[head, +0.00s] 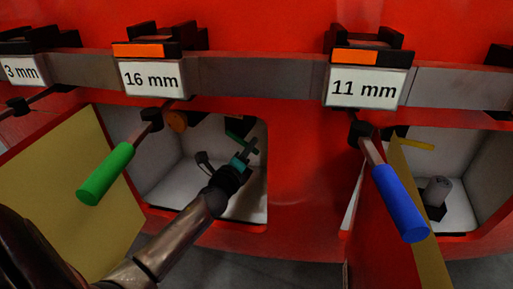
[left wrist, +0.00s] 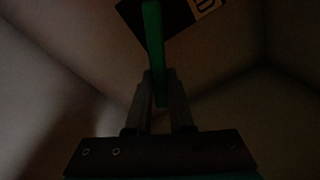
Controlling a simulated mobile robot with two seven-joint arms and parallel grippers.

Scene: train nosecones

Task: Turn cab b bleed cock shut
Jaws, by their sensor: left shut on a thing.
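The cock's green lever (left wrist: 153,45) hangs down between my left gripper's fingers in the left wrist view. My left gripper (left wrist: 160,92) is shut on its lower end. In the head view my left gripper (head: 245,157) reaches into an open white-walled recess (head: 178,172) in the red nosecone. The green lever (head: 238,136) shows partly there, at the top of the recess by the fingertips. The cock's body is mostly hidden or too dark to make out. My right gripper is not in view.
A yellow door (head: 65,185) stands open left of the recess. A green-handled tool (head: 106,174) hangs under the "16 mm" label (head: 151,79), close to my arm. A blue-handled tool (head: 399,204) hangs under "11 mm", before another open recess (head: 455,165).

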